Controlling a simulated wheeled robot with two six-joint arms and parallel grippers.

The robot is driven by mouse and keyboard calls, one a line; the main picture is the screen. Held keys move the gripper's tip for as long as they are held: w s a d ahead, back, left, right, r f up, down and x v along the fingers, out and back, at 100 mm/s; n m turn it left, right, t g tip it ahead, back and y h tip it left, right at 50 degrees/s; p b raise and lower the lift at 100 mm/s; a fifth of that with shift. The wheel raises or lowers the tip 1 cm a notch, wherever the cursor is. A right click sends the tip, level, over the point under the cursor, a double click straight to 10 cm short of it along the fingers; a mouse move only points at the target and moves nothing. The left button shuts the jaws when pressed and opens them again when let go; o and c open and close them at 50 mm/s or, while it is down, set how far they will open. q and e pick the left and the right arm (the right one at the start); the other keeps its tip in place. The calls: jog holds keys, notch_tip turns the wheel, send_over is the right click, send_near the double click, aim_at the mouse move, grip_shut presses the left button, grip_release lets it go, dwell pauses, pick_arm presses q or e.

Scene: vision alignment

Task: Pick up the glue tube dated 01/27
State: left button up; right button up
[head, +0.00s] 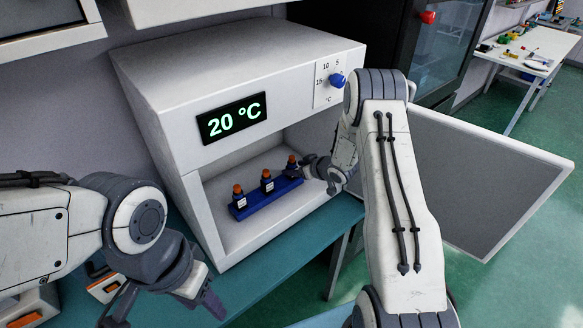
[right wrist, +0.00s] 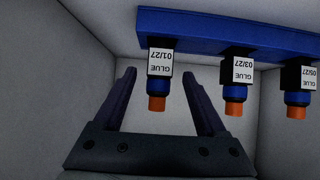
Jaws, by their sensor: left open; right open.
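Three black glue tubes with orange caps and white labels stand in a blue rack (head: 262,201) inside the open white cabinet. The right wrist view shows them upside down. The tube reading GLUE 01/27 (right wrist: 160,64) is leftmost there and is the rightmost tube (head: 291,165) in the head view. The 03/27 tube (right wrist: 236,72) is the middle one and the 05/27 tube (right wrist: 298,77) is at the other end. My right gripper (right wrist: 159,78) is open, its fingers on either side of the 01/27 tube with gaps visible. My left gripper (head: 165,308) is open and empty, outside the cabinet.
The cabinet (head: 160,75) reads 20 °C and has a blue knob (head: 337,81). Its walls enclose the rack closely. Its door (head: 480,180) stands open to the right, behind my right arm. A teal bench (head: 285,262) runs in front, with orange-marked items at the lower left.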

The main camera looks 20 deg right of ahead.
jog(key=shift+p+x, duration=0.3)
jog(key=shift+x, duration=1)
grip_shut()
